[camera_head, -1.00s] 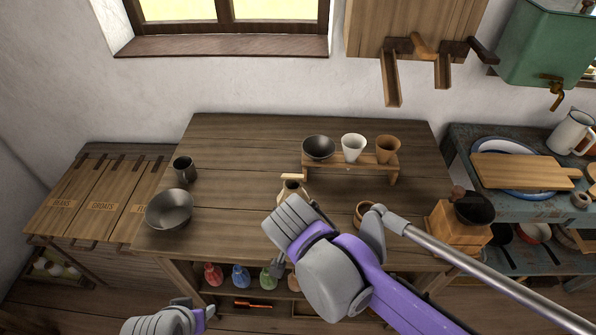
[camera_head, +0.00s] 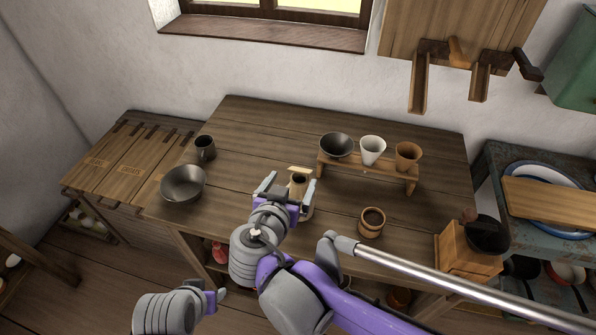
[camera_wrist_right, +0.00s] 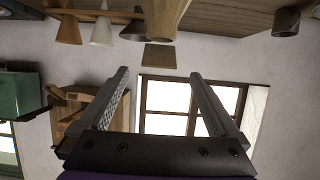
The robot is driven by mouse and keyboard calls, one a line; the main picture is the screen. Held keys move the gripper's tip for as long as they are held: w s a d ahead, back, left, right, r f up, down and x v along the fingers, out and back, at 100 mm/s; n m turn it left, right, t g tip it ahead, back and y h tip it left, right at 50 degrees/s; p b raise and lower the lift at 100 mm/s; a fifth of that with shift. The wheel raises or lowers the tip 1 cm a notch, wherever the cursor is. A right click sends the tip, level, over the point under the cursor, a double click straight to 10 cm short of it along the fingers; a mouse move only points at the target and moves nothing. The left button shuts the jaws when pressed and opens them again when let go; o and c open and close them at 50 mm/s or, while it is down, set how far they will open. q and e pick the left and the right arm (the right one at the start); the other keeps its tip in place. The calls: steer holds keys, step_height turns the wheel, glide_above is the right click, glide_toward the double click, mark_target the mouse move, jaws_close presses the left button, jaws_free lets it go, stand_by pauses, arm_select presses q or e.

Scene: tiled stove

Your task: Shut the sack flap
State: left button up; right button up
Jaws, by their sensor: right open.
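The small tan sack-like container (camera_head: 299,184) stands on the wooden table, with a flat pale flap (camera_head: 300,170) sticking out at its top. My right gripper (camera_head: 288,187) is open and empty, its fingers pointing at the container. The near finger partly covers its lower side. In the right wrist view, which is upside down, the container (camera_wrist_right: 163,14) and its flap (camera_wrist_right: 158,55) lie just beyond the open fingertips (camera_wrist_right: 160,73). I cannot tell whether they touch. My left gripper (camera_head: 212,299) shows only partly at the bottom; its jaws are unclear.
A small rack (camera_head: 368,174) with several cups stands behind and right. A wooden mug (camera_head: 371,222) and a wooden grinder-like box (camera_head: 467,252) stand at the right. A metal bowl (camera_head: 183,184) and dark mug (camera_head: 205,148) are at the left. The table between bowl and container is clear.

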mark_target(298, 171)
steer(key=x, duration=0.6)
steer(key=shift+s, duration=0.1)
steer(key=c, duration=1.4)
steer(key=shift+s+f+t+b, duration=0.1)
steer(key=shift+f+t+b, duration=0.25)
steer(key=shift+b, duration=0.2)
steer(key=f+t+b, duration=0.1)
steer(key=b, duration=0.1)
steer(key=f+t+h+b, duration=0.1)
steer(key=t+b, duration=0.1)
steer(key=shift+s+a, duration=0.15)
steer(key=shift+s, duration=0.25)
steer(key=shift+s+t+h+b, duration=0.1)
steer(key=shift+t+h+b, duration=0.3)
steer(key=shift+t+b, duration=0.3)
steer(key=o, duration=1.4)
